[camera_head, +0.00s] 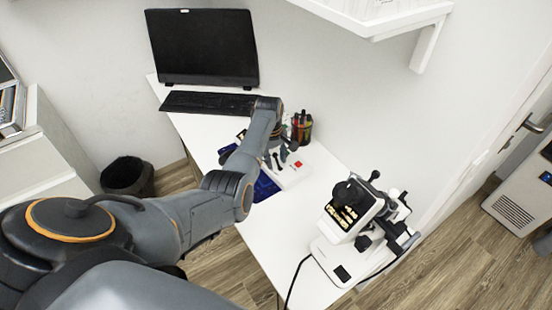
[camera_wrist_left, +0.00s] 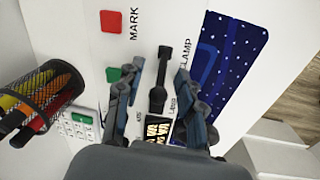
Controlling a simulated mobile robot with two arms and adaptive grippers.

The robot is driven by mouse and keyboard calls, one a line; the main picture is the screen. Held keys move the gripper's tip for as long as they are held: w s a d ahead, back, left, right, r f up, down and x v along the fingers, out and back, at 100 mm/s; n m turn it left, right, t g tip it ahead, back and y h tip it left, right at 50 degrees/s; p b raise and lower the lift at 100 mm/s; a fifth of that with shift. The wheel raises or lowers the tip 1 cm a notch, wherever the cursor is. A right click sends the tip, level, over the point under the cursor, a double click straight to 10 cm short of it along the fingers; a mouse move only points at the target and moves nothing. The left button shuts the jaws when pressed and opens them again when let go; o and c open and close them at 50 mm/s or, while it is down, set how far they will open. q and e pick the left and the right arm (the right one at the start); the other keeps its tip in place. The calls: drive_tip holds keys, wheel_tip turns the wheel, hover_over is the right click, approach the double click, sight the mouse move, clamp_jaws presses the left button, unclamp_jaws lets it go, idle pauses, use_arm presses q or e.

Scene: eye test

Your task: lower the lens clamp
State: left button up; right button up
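A white panel (camera_head: 291,176) lies on the table in the head view. In the left wrist view it carries a red button (camera_wrist_left: 111,21), a green button (camera_wrist_left: 113,75) and the printed words MARK and CLAMP. A black lever (camera_wrist_left: 158,98) stands beside the word CLAMP (camera_wrist_left: 183,55). My left gripper (camera_wrist_left: 160,69) is open, with one finger on each side of the lever; I cannot tell whether they touch it. In the head view the left gripper (camera_head: 276,158) is over the panel. My right gripper is not in view.
A mesh cup of pens (camera_wrist_left: 40,98) stands close left of the gripper in the wrist view. A dark blue mat (camera_wrist_left: 238,70) lies right of the lever. A white instrument (camera_head: 345,245) stands at the table's right end. A keyboard (camera_head: 208,102) and monitor (camera_head: 203,48) are behind.

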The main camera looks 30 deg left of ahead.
use_arm(q)
drive_tip(key=shift+c, duration=0.6)
clamp_jaws()
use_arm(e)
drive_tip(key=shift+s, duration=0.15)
use_arm(q)
drive_tip(key=shift+r, duration=0.1)
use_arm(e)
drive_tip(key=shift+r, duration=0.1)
